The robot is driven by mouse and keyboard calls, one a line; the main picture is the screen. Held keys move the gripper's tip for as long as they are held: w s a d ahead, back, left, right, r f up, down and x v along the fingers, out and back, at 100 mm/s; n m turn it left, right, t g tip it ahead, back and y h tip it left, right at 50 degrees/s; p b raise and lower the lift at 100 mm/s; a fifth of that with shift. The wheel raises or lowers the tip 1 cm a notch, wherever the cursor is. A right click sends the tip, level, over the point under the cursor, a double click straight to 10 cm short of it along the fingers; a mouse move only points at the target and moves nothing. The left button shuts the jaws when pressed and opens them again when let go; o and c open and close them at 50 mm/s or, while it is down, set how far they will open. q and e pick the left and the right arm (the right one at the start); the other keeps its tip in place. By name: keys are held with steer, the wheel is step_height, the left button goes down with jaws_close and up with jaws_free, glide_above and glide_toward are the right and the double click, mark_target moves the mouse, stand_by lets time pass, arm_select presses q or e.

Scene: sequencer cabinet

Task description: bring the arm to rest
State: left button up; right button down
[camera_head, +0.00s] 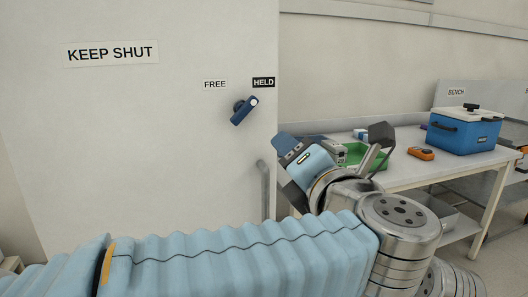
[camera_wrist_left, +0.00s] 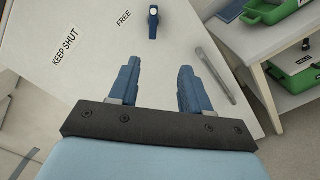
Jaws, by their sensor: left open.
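My left arm (camera_head: 240,255), in a pale blue ribbed sleeve, reaches across the bottom of the head view. Its left gripper (camera_head: 290,147) is in front of the right part of the cabinet, near the bench; in the left wrist view the gripper (camera_wrist_left: 158,70) has its two blue fingers apart with nothing between them. The cabinet door (camera_head: 140,150) looks shut. Its blue lever (camera_head: 243,111) slants up right, its white-dotted end beneath the HELD label (camera_head: 264,82). The lever also shows beyond the fingers in the left wrist view (camera_wrist_left: 153,25), clear of them. My right gripper is out of view.
A vertical bar handle (camera_head: 265,190) is on the door's right side, close to my wrist. A bench (camera_head: 440,168) stands right, with a green tray (camera_head: 358,155), an orange device (camera_head: 421,153) and a blue cooler (camera_head: 464,133). Open room lies before the door.

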arm_select(q)
steer(key=w+a+f+m+h, duration=0.1)
steer(key=w+f+m+h, duration=0.1)
steer(key=w+f+m, duration=0.6)
steer(key=w+a+f+m+g+h, duration=0.1)
steer(key=w+f+m+h, duration=0.15)
steer(key=f, duration=0.85)
steer(key=w+a+f+m+h, duration=0.1)
steer(key=w+f+m, duration=0.45)
steer(key=f, duration=0.45)
steer(key=a+f+m+g+h, duration=0.2)
steer(key=a+f+m+g, duration=0.1)
steer(key=f, duration=1.1)
steer(key=s+a+f+m+g, duration=0.3)
steer(key=s+f, duration=0.2)
steer(key=f, duration=0.4)
steer(key=s+a+f+m+g, duration=0.25)
steer(key=s+f, duration=0.35)
steer(key=f, duration=0.3)
steer(key=s+a+f+m+g+h, duration=0.1)
steer(key=s+a+f+g, duration=0.1)
steer(key=s, duration=0.6)
steer(key=s+a+f+m+g+h, duration=0.1)
steer(key=s+a+f+m+g, duration=0.1)
steer(key=s+f+g, duration=0.3)
steer(key=s+f, duration=0.1)
steer(key=s, duration=0.3)
steer(key=shift+s+f, duration=0.15)
steer(key=shift+s, duration=0.15)
